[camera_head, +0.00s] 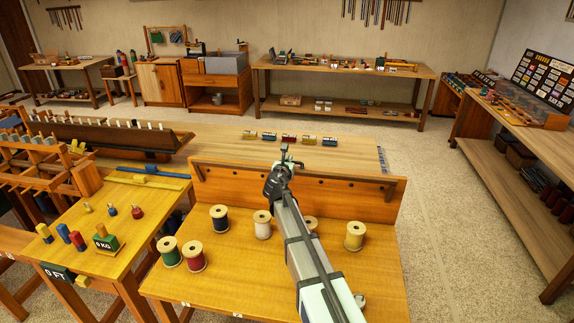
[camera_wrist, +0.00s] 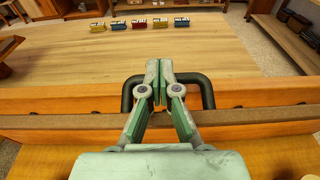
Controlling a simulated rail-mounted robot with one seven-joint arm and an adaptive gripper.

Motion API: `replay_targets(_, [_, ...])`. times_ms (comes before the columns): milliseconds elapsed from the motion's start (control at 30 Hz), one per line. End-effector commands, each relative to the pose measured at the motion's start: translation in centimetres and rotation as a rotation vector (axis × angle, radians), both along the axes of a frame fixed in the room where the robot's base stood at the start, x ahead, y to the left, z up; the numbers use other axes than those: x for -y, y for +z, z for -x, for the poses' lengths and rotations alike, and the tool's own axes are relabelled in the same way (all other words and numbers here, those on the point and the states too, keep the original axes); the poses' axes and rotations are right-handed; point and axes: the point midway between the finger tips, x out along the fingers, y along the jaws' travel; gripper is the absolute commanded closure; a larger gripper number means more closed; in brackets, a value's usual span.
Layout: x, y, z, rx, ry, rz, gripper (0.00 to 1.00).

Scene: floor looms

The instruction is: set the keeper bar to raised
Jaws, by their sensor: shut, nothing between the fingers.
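A long brown bar (camera_wrist: 60,122) runs across the wooden back board (camera_wrist: 50,102) in the wrist view; I take it for the keeper bar. A dark U-shaped handle (camera_wrist: 127,95) stands at its middle, behind my fingers. My gripper (camera_wrist: 159,68) is shut and empty, its fingertips over the middle of the handle. Whether they touch it, I cannot tell. In the head view, my gripper (camera_head: 287,152) is at the top middle of the back board (camera_head: 362,203), and my arm hides part of the board and the handle.
Several thread spools, such as a yellow one (camera_head: 354,236), stand on the bench (camera_head: 380,285) before the board. A long table (camera_head: 345,155) with several small coloured blocks lies behind it.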

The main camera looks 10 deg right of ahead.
Motion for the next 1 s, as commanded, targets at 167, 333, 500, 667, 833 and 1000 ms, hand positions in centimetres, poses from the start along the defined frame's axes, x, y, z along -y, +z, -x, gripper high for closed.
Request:
replay_targets(167, [0.4, -0.2, -1.1, -0.003, -0.002, -0.002, 1.00])
replay_targets(333, [0.5, -0.3, -1.3, -0.003, -0.002, -0.003, 1.00])
replay_targets(500, [0.5, -0.3, -1.3, -0.003, -0.002, -0.003, 1.00])
replay_targets(667, [0.5, -0.3, -1.3, -0.003, -0.002, -0.003, 1.00])
replay_targets(833, [0.4, 0.1, -0.9, -0.003, -0.002, -0.003, 1.00])
replay_targets(1000, [0.1, 1.5, 0.4, -0.002, -0.002, -0.003, 1.00])
